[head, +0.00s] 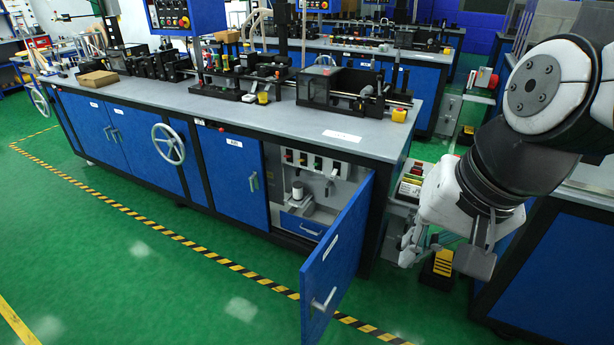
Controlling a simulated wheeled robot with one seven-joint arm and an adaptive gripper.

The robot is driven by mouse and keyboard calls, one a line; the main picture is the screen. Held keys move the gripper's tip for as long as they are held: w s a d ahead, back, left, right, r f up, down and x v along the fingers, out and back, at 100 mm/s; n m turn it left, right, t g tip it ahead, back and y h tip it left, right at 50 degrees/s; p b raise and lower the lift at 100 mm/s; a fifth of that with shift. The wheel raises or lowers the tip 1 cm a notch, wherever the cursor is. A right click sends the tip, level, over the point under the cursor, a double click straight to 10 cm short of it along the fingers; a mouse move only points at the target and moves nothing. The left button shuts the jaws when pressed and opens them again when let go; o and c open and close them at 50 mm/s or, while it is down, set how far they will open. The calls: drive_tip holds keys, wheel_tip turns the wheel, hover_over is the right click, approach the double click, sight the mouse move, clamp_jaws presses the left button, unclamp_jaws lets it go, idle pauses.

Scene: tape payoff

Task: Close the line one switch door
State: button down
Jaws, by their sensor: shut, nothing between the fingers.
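A blue cabinet door (337,254) on the near bench stands wide open, swung out over the floor. It has a grey bar handle (323,302) low on its outer face. Behind it the open compartment (318,170) shows switches, a white cylinder and a blue drawer (303,224). I cannot read the door's label. My gripper (440,258) is at the right, to the right of the open door and apart from it. Its fingers are small and partly overlapped in this view; they are shut and hold nothing.
The long bench (265,112) carries machines and boxes. Its other doors, including the blue door (234,172) left of the opening, are shut. A handwheel (168,144) sticks out in front. Another bench (560,262) stands at the right. Green floor in front is clear.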

drive_tip(key=w+a+f+m+g+y+b, duration=0.1)
drive_tip(key=w+a+f+m+y+b, duration=0.3)
drive_tip(key=w+f+m, duration=0.8)
drive_tip(key=w+a+f+m+h+b, duration=0.1)
drive_tip(key=w+a+f+m, duration=0.1)
drive_tip(key=f, duration=0.6)
drive_tip(key=w+a+f+m+h+b, duration=0.1)
drive_tip(key=w+a+f+m+b, duration=0.1)
drive_tip(key=f, duration=0.6)
drive_tip(key=w+a+f+m+h+b, duration=0.1)
drive_tip(key=w+f+m, duration=0.3)
drive_tip(key=f, duration=0.4)
drive_tip(key=shift+w+a+f+g, duration=0.15)
drive_tip(key=shift+w+a+g, duration=0.25)
drive_tip(key=shift+a, duration=0.2)
